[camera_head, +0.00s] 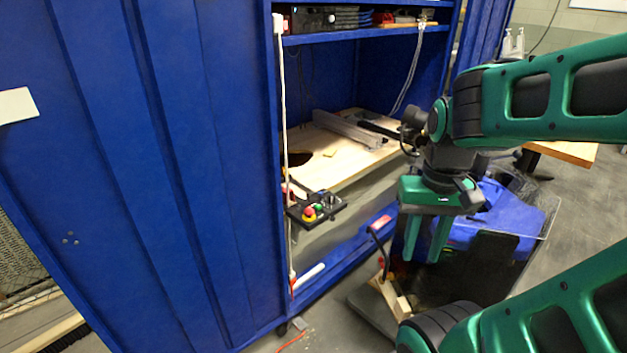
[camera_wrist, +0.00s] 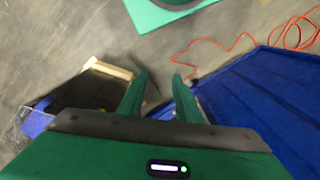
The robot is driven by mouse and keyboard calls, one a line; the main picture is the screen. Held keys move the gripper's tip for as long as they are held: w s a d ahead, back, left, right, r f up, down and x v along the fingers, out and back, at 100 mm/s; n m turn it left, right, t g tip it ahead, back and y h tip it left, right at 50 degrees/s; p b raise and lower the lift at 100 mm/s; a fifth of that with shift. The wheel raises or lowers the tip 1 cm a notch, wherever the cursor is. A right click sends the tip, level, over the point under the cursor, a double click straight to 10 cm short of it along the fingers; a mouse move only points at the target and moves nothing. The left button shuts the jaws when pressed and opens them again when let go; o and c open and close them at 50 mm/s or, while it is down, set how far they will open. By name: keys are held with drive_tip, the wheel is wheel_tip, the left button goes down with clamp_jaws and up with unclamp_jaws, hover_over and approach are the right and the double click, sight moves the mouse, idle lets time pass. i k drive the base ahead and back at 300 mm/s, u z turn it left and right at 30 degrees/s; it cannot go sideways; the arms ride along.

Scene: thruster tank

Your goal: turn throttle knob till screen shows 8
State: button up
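A small dark control panel (camera_head: 325,207) sits at the front edge of the wooden shelf inside the blue cabinet. It carries a red and yellow button (camera_head: 309,213) and small green and red parts. I cannot tell which part is the throttle knob, and no readable screen number shows. My gripper (camera_head: 422,254) hangs to the right of the panel, fingers pointing down, apart from it. In the wrist view my gripper (camera_wrist: 159,76) has a gap between its fingers with nothing in it but floor behind. The panel does not show clearly in the wrist view.
The blue cabinet door (camera_head: 130,150) stands at left. A wooden shelf (camera_head: 345,165) holds a metal rail (camera_head: 345,128). A dark bin with blue material (camera_head: 490,215) stands behind my gripper. Wooden blocks (camera_head: 390,292) lie low near it. An orange cord (camera_wrist: 215,42) lies on the floor.

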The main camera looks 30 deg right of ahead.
sight(331, 197)
drive_tip(key=z, duration=0.1)
drive_tip(key=i, duration=0.85)
drive_tip(key=z, duration=0.05)
